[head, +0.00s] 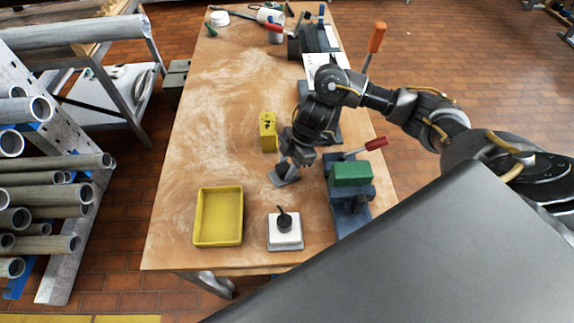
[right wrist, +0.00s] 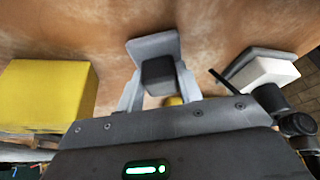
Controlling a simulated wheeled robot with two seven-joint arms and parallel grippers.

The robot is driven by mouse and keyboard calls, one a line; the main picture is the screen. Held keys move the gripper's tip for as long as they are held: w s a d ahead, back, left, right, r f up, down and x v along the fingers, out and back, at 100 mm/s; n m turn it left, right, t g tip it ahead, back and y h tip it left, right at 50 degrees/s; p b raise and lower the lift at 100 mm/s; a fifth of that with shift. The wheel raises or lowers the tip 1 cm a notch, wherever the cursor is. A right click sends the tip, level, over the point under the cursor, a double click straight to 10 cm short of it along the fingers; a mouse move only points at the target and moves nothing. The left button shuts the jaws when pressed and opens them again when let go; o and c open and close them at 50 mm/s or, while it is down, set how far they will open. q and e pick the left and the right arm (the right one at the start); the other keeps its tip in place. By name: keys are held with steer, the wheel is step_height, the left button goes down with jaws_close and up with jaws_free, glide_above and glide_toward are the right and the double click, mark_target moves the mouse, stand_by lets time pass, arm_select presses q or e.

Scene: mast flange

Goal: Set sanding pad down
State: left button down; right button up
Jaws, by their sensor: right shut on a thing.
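The sanding pad (head: 284,177) is a flat grey plate with a dark block-shaped grip; it also shows in the right wrist view (right wrist: 152,45). My right gripper (head: 290,163) is shut on the dark grip, with one finger on each side of it. The grey plate is at or just above the wooden tabletop (head: 215,130); I cannot tell whether it touches. The pad lies between the yellow block and the white block. My left gripper is not in view.
A yellow block (head: 268,133) stands just behind the pad. A yellow tray (head: 241,218) is at front left, and a white block with a black knob (head: 287,236) is in front. A blue and green clamp (head: 350,175) stands at right. The tabletop's left side is clear.

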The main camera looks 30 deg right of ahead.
steer(key=shift+f, duration=0.15)
steer(key=o, duration=1)
steer(key=shift+o, duration=0.2)
steer(key=shift+r, duration=0.4)
steer(key=v, duration=1.1)
steer(key=shift+d+r, duration=0.15)
steer(key=shift+r, duration=0.15)
